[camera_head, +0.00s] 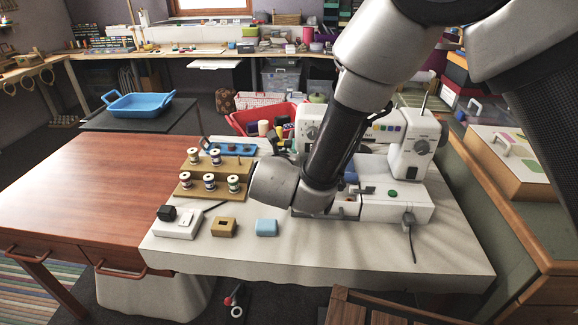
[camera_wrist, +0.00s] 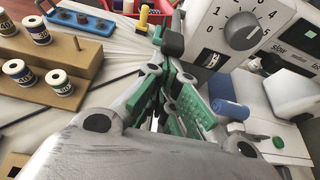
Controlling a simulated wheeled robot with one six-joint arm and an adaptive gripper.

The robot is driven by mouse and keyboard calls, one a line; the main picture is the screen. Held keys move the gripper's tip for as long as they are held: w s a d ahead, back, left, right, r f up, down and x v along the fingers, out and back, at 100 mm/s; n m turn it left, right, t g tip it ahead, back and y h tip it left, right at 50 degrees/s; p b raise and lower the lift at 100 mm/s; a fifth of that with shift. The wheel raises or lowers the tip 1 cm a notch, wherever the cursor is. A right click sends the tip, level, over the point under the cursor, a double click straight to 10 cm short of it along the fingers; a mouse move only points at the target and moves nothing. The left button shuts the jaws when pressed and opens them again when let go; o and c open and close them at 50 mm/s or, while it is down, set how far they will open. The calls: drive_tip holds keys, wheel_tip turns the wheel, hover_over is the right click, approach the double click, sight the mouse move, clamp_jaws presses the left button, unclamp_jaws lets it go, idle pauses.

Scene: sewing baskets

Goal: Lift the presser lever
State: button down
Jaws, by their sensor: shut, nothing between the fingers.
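The white sewing machine (camera_head: 408,128) stands on the cloth-covered table, its middle hidden behind my arm. In the wrist view its white head with a numbered dial (camera_wrist: 242,30) is at the upper right. A dark grey block, probably the presser lever's tip (camera_wrist: 173,43), shows just at the ends of my fingers; whether they touch cannot be told. My gripper (camera_wrist: 168,60), with green pads, is shut and empty, close beside the machine head. In the head view its fingers are hidden behind my wrist. A blue cylinder (camera_wrist: 230,110) lies on the machine's bed, right of my fingers.
A wooden stand with thread spools (camera_head: 215,178) is left of my arm. A white box with a black knob (camera_head: 176,222), a tan block (camera_head: 224,228) and a light blue block (camera_head: 266,227) lie in front. A red basket (camera_head: 245,122) stands behind. The wooden desk (camera_head: 80,195) is clear.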

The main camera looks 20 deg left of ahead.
sight(287, 146)
wheel_tip(287, 146, up, 2)
drive_tip(key=shift+r+g+h, duration=0.2)
drive_tip(key=shift+g+h, duration=0.1)
drive_tip(key=shift+g, duration=0.9)
drive_tip(key=shift+r, duration=0.1)
drive_tip(key=shift+r, duration=0.7)
